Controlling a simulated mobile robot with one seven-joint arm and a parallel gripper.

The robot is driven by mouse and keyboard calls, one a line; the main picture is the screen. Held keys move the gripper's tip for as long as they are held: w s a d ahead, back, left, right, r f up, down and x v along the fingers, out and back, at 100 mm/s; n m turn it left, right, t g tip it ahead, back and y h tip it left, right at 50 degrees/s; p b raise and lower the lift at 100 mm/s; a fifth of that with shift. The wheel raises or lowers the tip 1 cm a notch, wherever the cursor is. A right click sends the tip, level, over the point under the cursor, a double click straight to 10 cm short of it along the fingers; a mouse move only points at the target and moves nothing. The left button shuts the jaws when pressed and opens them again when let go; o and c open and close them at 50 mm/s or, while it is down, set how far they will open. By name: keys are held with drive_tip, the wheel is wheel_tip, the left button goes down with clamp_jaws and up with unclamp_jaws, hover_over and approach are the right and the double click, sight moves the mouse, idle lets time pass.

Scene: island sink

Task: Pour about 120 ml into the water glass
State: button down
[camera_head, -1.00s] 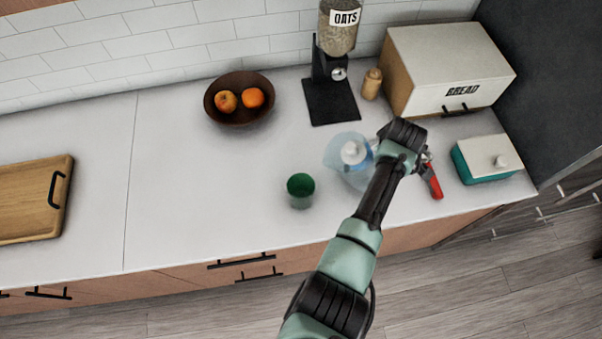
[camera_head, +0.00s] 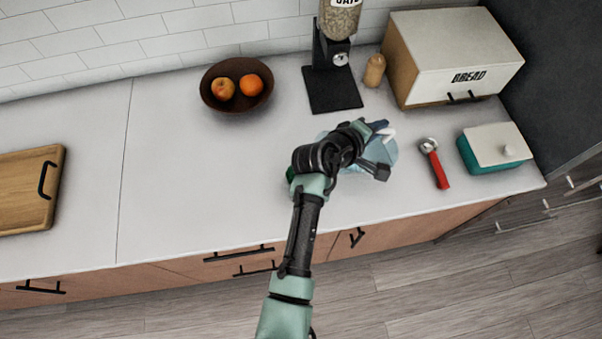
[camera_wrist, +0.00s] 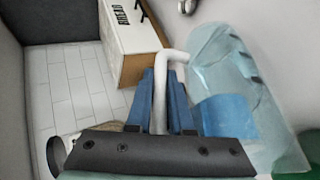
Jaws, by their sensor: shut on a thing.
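A clear pale-blue pitcher (camera_wrist: 225,70) with a white handle (camera_wrist: 160,85) fills the right of the wrist view, with blue water (camera_wrist: 228,115) inside. My gripper (camera_wrist: 165,85) is shut on the handle. In the head view my gripper (camera_head: 378,150) and wrist cover much of the pitcher (camera_head: 390,153). It looks tilted, but I cannot tell how far. The green-topped water glass (camera_head: 290,174) is almost wholly hidden behind my arm. A green patch, likely that glass (camera_wrist: 292,160), shows beside the pitcher at the lower right of the wrist view. I cannot see any stream.
A red-handled tool (camera_head: 436,165) and a teal butter dish (camera_head: 490,152) lie to the right. The bread box (camera_head: 445,50), oats dispenser (camera_head: 332,75) and fruit bowl (camera_head: 215,98) stand at the back. The counter is clear left of my arm, up to the wooden board (camera_head: 25,195).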

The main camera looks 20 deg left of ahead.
drive_tip(key=shift+s+a+r+t+h+b, duration=0.25)
drive_tip(key=shift+a+r+t+b, duration=0.05)
drive_tip(key=shift+r+b, duration=0.2)
drive_tip(key=shift+s+a+r+t+h+b, duration=0.2)
drive_tip(key=shift+a+r+t+h+b, duration=0.1)
drive_tip(key=shift+r+b, duration=0.2)
drive_tip(key=shift+s+a+r+n, duration=0.1)
drive_tip(key=shift+r+n, duration=0.1)
drive_tip(key=shift+n, duration=0.1)
drive_tip(key=shift+s+a+r+t+h+b, duration=0.45)
drive_tip(key=shift+s+a+r+t+b, duration=0.4)
drive_tip(key=shift+s+a+b, duration=0.4)
drive_tip(key=shift+s+a+r+n+t+b, duration=0.2)
drive_tip(key=shift+r+n+t+b, duration=0.15)
drive_tip(key=shift+b, duration=0.45)
idle(1.1)
drive_tip(key=shift+w, duration=0.1)
